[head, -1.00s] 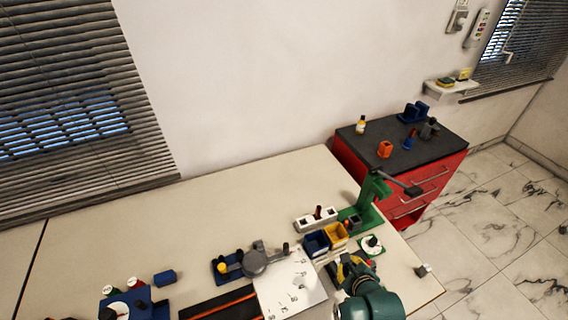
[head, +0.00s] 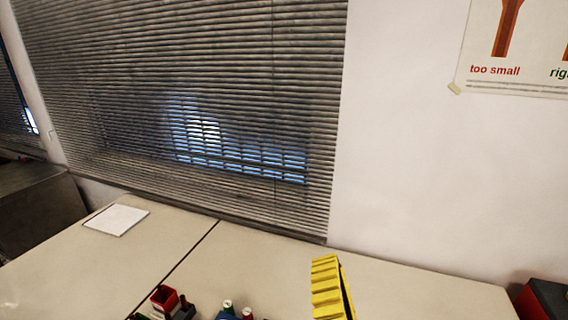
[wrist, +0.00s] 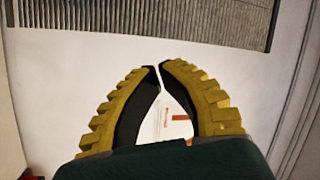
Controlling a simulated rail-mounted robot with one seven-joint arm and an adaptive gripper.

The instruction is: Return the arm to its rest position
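My gripper (wrist: 159,67) has yellow ribbed fingers with dark inner pads. In the wrist view the two fingertips meet or nearly meet at the top, and nothing is held between them. A white wall and a poster show behind the fingers. In the head view my gripper (head: 325,262) points upward at the bottom edge, in front of the pale bench (head: 420,288). The rest of the arm is out of the head frame.
A red block-like holder (head: 164,298) and small parts stand at the bench front. A white sheet (head: 117,219) lies at the left. Window blinds (head: 200,110) and a poster (head: 510,45) are behind. A red cabinet (head: 540,297) is at the right.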

